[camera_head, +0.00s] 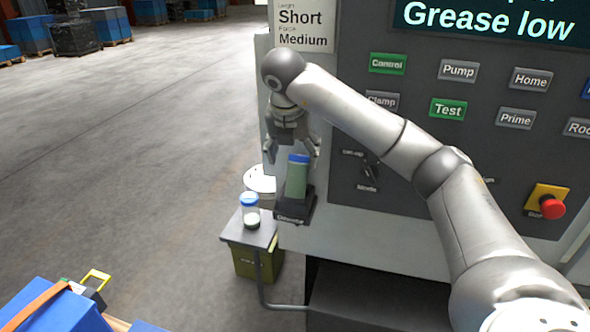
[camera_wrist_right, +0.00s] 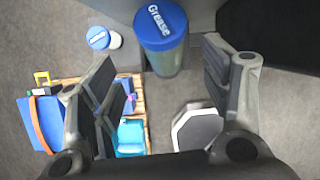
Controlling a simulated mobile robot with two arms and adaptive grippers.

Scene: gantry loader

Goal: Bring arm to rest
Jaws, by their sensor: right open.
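My right arm reaches across the machine's control panel. My right gripper (camera_head: 291,152) points down, open and empty, just above a green grease cartridge with a blue lid (camera_head: 297,178). The cartridge stands upright in a dark holder (camera_head: 296,208) on the machine's side. In the right wrist view the fingers (camera_wrist_right: 160,95) are spread wide, and the blue lid marked Grease (camera_wrist_right: 160,25) lies beyond them, apart from both. My left gripper is in neither view.
A second blue-lidded jar (camera_head: 250,212) stands on a small grey shelf (camera_head: 247,236) above an olive bin (camera_head: 256,262). The panel has several buttons and a red emergency stop (camera_head: 552,209). A blue case (camera_head: 55,308) lies at the lower left. Open floor (camera_head: 130,150) spreads left.

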